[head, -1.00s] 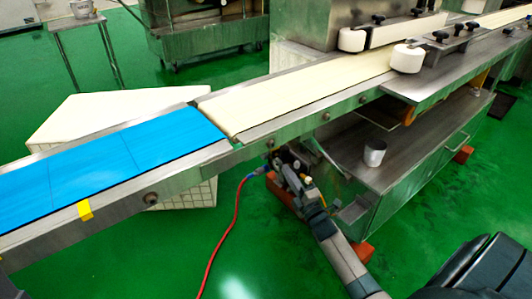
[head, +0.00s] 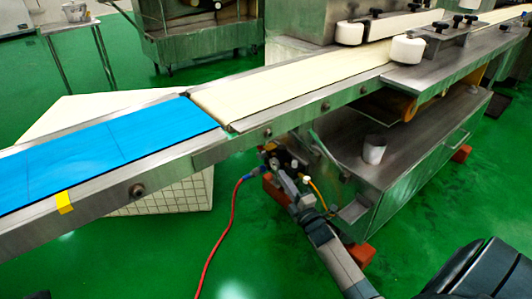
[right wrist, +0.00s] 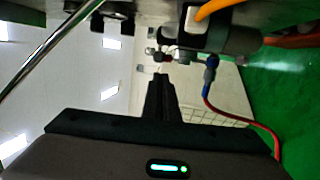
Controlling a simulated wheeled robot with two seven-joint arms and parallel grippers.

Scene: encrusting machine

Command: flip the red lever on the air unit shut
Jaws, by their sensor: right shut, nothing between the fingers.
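The air unit (head: 280,158) is a small dark assembly under the conveyor, at the left end of the steel cabinet. In the right wrist view its grey and black body (right wrist: 215,30) fills the top middle, with an orange hose and a blue fitting on it. I cannot make out the red lever clearly in either view. My right gripper (head: 281,177) is close to the air unit and partly overlaps it. In the right wrist view the gripper (right wrist: 160,78) is shut and empty, its tips just below small fittings; I cannot tell whether they touch. My left gripper is out of view.
The conveyor with a blue belt (head: 95,155) and a cream belt (head: 290,84) runs above the air unit. A red hose (head: 233,215) hangs from the unit to the green floor. The steel cabinet (head: 395,165) bears a metal cup (head: 374,150). Open floor lies in front.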

